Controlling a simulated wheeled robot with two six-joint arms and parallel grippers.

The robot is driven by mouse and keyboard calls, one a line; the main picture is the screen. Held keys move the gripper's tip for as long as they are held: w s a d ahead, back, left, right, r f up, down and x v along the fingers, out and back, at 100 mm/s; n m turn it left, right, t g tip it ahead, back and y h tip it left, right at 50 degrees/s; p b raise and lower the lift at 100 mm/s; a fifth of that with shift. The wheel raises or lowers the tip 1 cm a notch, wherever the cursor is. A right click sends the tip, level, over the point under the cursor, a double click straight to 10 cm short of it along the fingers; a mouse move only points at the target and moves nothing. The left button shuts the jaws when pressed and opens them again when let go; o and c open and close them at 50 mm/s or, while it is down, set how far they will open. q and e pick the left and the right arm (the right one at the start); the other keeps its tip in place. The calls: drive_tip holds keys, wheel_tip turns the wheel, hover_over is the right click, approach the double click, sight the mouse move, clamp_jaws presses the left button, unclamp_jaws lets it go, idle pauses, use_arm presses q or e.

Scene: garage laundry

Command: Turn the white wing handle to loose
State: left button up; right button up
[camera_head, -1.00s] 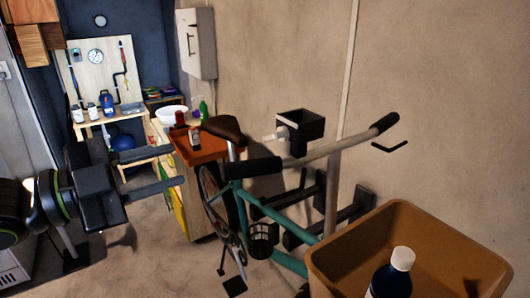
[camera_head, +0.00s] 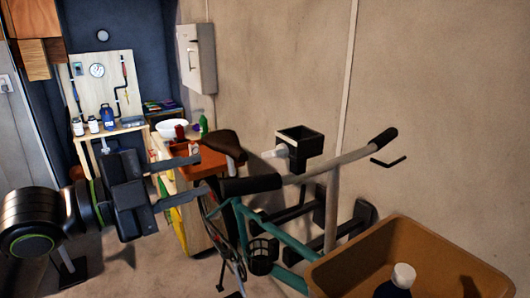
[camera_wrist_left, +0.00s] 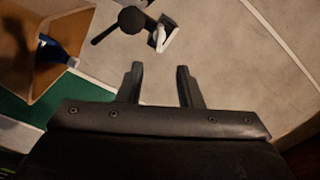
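A small white handle (camera_head: 274,153) sticks out from the left side of a black open-topped box (camera_head: 300,146) on the bike stand near the wall. In the left wrist view a white piece (camera_wrist_left: 166,37) shows beside dark stand parts; I cannot tell for certain that it is the same handle. My left gripper (camera_head: 203,174) is open and empty, to the left of and lower than the handle in the head view, and apart from it. In the left wrist view its open fingers (camera_wrist_left: 160,68) point toward the white piece, with a gap between. My right gripper is not in view.
A teal bike (camera_head: 275,238) hangs on the stand, its saddle (camera_head: 224,143) close to my left gripper. A tan bin (camera_head: 350,262) with a white-capped bottle (camera_head: 396,283) stands at front right. A workbench (camera_head: 128,130) with bottles is at the back left.

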sight(267, 155)
use_arm(q)
drive_tip(key=shift+p+x, duration=1.65)
drive_tip(key=shift+x, duration=5.1)
clamp_jaws()
